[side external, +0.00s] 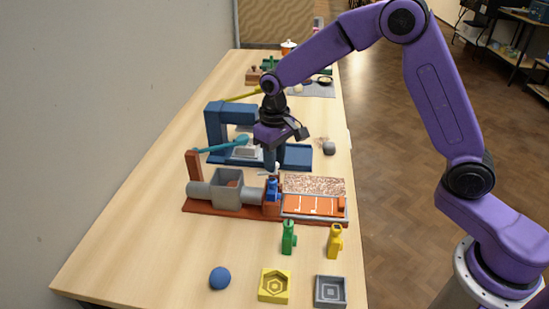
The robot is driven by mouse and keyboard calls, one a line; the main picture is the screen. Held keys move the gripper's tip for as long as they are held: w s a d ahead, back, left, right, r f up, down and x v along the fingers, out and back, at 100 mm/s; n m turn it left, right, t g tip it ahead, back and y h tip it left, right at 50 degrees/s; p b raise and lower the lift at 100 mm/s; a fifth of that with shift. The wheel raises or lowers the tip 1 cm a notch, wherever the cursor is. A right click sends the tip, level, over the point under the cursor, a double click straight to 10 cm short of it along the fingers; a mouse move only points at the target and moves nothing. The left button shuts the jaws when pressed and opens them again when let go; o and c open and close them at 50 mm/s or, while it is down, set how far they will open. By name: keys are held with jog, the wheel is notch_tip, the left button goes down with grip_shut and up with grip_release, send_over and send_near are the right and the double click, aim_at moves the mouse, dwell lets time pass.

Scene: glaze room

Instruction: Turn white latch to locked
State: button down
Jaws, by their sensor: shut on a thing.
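My gripper (272,164) points straight down over the middle of the table, above the red-based device (232,209). Its fingers are shut on a small white piece, which looks like the white latch (264,174); only bits of it show around the fingertips. The latch sits just above a blue part (272,188) at the junction of the grey housing and the orange panel. The latch is too small and too covered to tell its exact angle or any locked mark.
A blue press-like frame (216,125) with a teal lever (228,143) stands just behind. In front are a green figure (289,238), a yellow figure (335,242), a blue ball (220,278), a yellow block (275,286) and a grey tray (331,303). The front left tabletop is clear.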

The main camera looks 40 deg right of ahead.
jog(key=n, duration=0.4)
jog(key=shift+n, duration=0.3)
jog(key=n, duration=0.3)
jog(key=shift+n, duration=0.4)
jog(key=n, duration=0.3)
jog(key=shift+r+n, duration=0.1)
jog(key=shift+n, duration=1.9)
jog(key=c, duration=0.9)
grip_release()
jog(key=shift+c, duration=0.2)
notch_tip(320, 180, up, 17)
jog(key=shift+r, duration=0.2)
jog(key=shift+s, duration=0.1)
